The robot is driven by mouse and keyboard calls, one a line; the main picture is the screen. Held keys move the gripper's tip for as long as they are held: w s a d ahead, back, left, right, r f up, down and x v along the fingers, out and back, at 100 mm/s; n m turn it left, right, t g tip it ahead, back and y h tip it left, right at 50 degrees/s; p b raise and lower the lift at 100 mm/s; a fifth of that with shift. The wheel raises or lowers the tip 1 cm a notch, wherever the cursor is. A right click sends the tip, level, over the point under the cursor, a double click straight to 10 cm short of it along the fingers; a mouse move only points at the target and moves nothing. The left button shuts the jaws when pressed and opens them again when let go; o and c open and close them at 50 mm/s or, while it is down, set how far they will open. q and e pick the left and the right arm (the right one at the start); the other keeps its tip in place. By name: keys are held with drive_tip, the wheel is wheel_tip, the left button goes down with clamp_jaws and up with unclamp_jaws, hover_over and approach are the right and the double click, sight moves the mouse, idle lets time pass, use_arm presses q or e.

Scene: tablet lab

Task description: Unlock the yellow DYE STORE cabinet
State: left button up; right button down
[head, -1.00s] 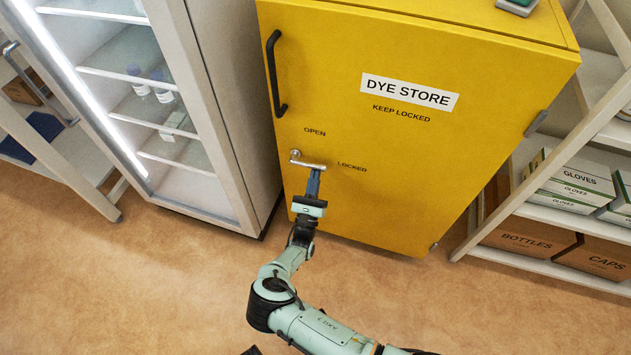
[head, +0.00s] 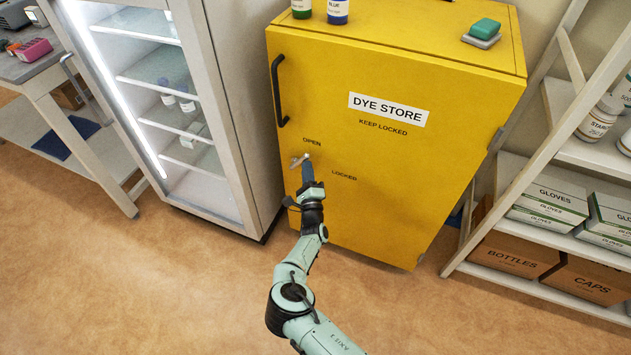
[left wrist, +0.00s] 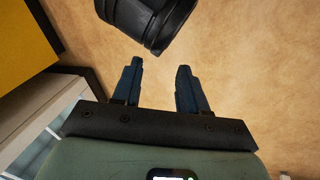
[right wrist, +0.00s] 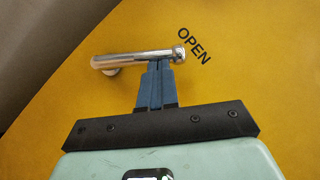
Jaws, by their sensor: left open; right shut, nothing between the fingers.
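The yellow DYE STORE cabinet (head: 390,180) stands shut in the middle of the head view, with a black pull handle (head: 277,92) at its upper left. Its small metal lever (head: 298,160) points up and right, toward the OPEN mark and away from LOCKED. In the right wrist view the lever (right wrist: 140,59) has its free end beside OPEN. My right gripper (right wrist: 158,64) is shut and empty, its fingertips at the lower side of the lever near that end, seemingly touching it. My left gripper (left wrist: 157,75) is open and empty over the floor, outside the head view.
A glass-door fridge (head: 185,110) stands close at the left. Shelving with GLOVES boxes (head: 548,203) and brown cartons (head: 512,258) is at the right. Bottles (head: 338,10) and a green-topped block (head: 484,30) sit on the cabinet. The floor in front is clear.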

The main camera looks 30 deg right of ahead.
sight(298, 161)
drive_tip(key=r+n+p, duration=0.1)
drive_tip(key=w+a+n+g+y+p, duration=0.1)
drive_tip(key=r+n+y+p, duration=0.1)
drive_tip(key=n, duration=0.1)
drive_tip(key=shift+w+a+r+g, duration=0.25)
drive_tip(key=shift+w+r+g, duration=0.05)
drive_tip(key=shift+w, duration=0.1)
drive_tip(key=shift+w+a+r+p, duration=0.15)
drive_tip(key=shift+w+a+p, duration=0.1)
drive_tip(key=shift+w+p, duration=0.2)
use_arm(q)
drive_tip(key=s+d+r+g+h, duration=0.1)
drive_tip(key=s+d+r+g, duration=0.1)
drive_tip(key=s+r, duration=0.3)
drive_tip(key=s+d, duration=0.1)
drive_tip(key=s, duration=0.1)
drive_tip(key=shift+s+r+m, duration=0.2)
drive_tip(key=shift+s+m, duration=0.1)
drive_tip(key=shift+s, duration=0.1)
use_arm(e)
drive_tip(key=shift+w+a+r, duration=0.15)
use_arm(q)
drive_tip(key=shift+d, duration=0.15)
use_arm(e)
drive_tip(key=shift+r, duration=0.2)
use_arm(q)
drive_tip(key=shift+s+r, duration=0.1)
